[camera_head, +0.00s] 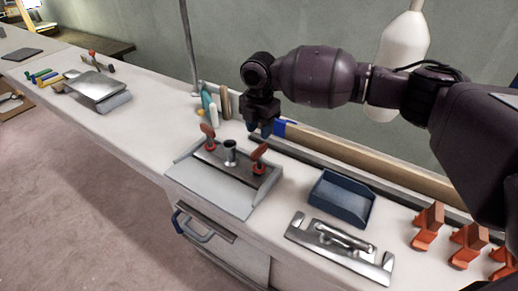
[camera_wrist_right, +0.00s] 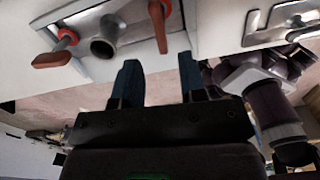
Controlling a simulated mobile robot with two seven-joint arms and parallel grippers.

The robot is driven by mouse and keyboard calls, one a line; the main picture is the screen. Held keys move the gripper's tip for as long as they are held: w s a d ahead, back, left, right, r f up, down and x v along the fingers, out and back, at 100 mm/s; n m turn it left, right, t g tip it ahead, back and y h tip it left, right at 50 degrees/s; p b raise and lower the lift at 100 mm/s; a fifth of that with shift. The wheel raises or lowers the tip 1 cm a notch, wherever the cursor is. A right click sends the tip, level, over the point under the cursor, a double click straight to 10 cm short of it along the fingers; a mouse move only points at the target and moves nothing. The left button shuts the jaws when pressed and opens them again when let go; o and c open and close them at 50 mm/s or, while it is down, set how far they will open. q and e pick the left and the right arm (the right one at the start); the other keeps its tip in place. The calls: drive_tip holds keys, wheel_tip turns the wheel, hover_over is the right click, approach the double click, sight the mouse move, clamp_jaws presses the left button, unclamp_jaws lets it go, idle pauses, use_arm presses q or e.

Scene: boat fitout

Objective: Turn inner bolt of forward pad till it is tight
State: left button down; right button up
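A dark metal pad (camera_head: 232,165) sits on a grey sloped base (camera_head: 212,188) on the bench. It has a short metal post (camera_head: 230,152) between two bolts with red-orange handles. One bolt (camera_head: 208,137) is at the left and the other (camera_head: 259,160) at the right. I cannot tell which is the inner one. The wrist view shows both bolts (camera_wrist_right: 55,52) (camera_wrist_right: 160,22) and the post (camera_wrist_right: 105,42). My right gripper (camera_head: 261,129) hangs above and behind the right bolt, apart from it. Its blue fingers (camera_wrist_right: 158,82) are spread and empty. My left gripper is not in view.
A blue tray (camera_head: 342,200) and a shiny metal fitting (camera_head: 340,246) lie right of the pad. Several orange clamps (camera_head: 430,226) stand at the far right. Bottles (camera_head: 210,105) and a thin upright pole (camera_head: 190,45) stand behind. Another metal plate (camera_head: 96,86) lies far left.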

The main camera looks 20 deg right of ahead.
sight(259, 148)
wheel_tip(259, 148, down, 8)
drive_tip(key=shift+r+b, duration=0.1)
drive_tip(key=shift+b, duration=0.5)
drive_tip(key=shift+c, duration=0.3)
clamp_jaws()
